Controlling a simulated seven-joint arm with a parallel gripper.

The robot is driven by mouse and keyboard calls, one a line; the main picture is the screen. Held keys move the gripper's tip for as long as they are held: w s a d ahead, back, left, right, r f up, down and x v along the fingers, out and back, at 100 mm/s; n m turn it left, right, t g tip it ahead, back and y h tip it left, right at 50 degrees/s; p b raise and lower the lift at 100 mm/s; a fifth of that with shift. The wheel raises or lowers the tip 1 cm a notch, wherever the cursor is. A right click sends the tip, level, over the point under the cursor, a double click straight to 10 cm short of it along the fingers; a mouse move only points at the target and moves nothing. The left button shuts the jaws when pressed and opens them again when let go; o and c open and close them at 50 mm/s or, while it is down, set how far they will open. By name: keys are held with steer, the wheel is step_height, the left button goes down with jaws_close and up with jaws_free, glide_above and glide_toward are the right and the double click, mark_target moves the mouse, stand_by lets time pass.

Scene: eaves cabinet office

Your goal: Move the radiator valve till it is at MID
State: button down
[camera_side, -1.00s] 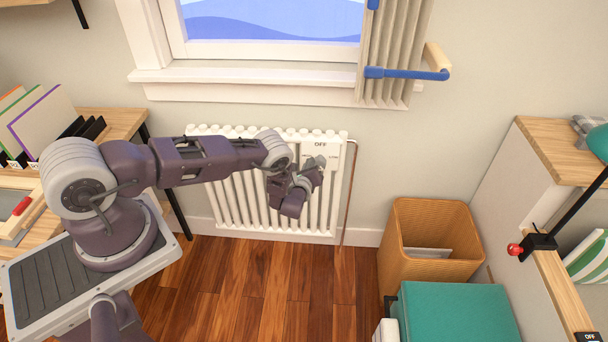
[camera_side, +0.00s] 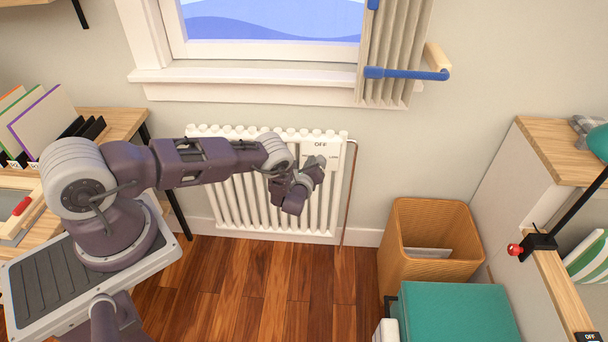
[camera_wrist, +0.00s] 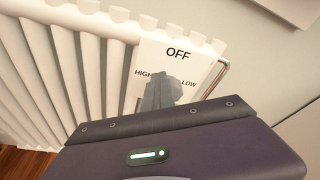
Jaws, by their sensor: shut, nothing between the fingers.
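The radiator valve's white dial plate (camera_side: 332,151) is at the upper right of the white radiator (camera_side: 235,195). In the wrist view the plate (camera_wrist: 203,68) reads OFF at the top, HIGH at left and LOW at right. My gripper (camera_side: 319,162) is in front of the plate, its grey fingers shut. In the wrist view the gripper (camera_wrist: 159,82) covers the plate's middle and lower part. I cannot make out the valve knob apart from the grey fingers, so its pointing direction and any contact are unclear. No MID mark is visible.
A copper-coloured pipe (camera_side: 349,200) runs down the radiator's right side. The window sill (camera_side: 250,88) and a beige curtain (camera_side: 393,50) are above. A wicker bin (camera_side: 425,250) and a teal box (camera_side: 455,315) stand at right. The wooden floor before the radiator is clear.

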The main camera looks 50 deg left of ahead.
steer(key=shift+w+d+r, duration=0.1)
steer(key=shift+d, duration=0.05)
steer(key=shift+w+d+r, duration=0.25)
steer(key=shift+w+d, duration=0.05)
steer(key=shift+w+d+r, duration=0.1)
steer(key=shift+w+d, duration=0.15)
stand_by(0.4)
steer(key=shift+r, duration=0.1)
